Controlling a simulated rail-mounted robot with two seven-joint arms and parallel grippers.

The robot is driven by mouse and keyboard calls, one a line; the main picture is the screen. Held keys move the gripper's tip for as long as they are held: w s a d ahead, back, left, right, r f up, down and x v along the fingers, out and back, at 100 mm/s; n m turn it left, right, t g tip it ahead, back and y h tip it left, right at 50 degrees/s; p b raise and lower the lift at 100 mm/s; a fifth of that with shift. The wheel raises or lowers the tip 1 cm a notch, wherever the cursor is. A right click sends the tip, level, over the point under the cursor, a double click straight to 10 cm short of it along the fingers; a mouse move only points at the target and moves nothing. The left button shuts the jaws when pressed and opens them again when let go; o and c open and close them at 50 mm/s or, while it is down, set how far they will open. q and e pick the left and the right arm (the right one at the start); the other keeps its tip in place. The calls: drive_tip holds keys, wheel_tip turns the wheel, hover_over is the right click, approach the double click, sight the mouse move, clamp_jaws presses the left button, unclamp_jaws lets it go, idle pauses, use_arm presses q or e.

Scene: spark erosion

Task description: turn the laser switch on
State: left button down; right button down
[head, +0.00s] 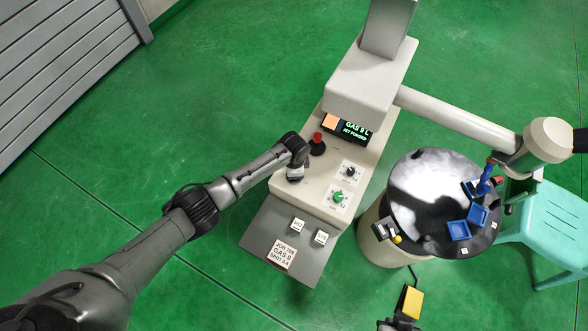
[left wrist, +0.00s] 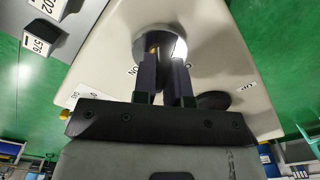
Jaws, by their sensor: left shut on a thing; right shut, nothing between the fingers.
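The laser switch has a round pale metal collar (left wrist: 160,42) on the cream console. A bit of brass-coloured metal shows at my fingertips. Small printed labels lie around it, one seeming to read ON; the switch's exact position is hidden by the fingers. My left gripper (left wrist: 166,62) reaches down onto it and is shut on the switch. In the head view the left wrist (head: 295,160) covers most of the switch at the console's left side. My right gripper (head: 398,324) shows only partly at the bottom edge, shut and empty, away from the console.
The console (head: 300,195) also bears a red-topped knob (head: 318,140), a black knob (head: 350,172), a green knob (head: 338,197) and a lit display (head: 355,131). A round dark table (head: 405,235) with blue parts, a yellow pedal (head: 411,302) and a teal stool (head: 550,220) stand right. Floor at left is clear.

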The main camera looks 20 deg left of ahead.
use_arm(q)
drive_tip(key=m, duration=0.4)
drive_tip(key=shift+m, duration=1.6)
drive_tip(key=c, duration=1.2)
unclamp_jaws()
drive_tip(key=shift+o, duration=0.2)
wheel_tip(320, 180, up, 14)
drive_tip(key=p, duration=0.2)
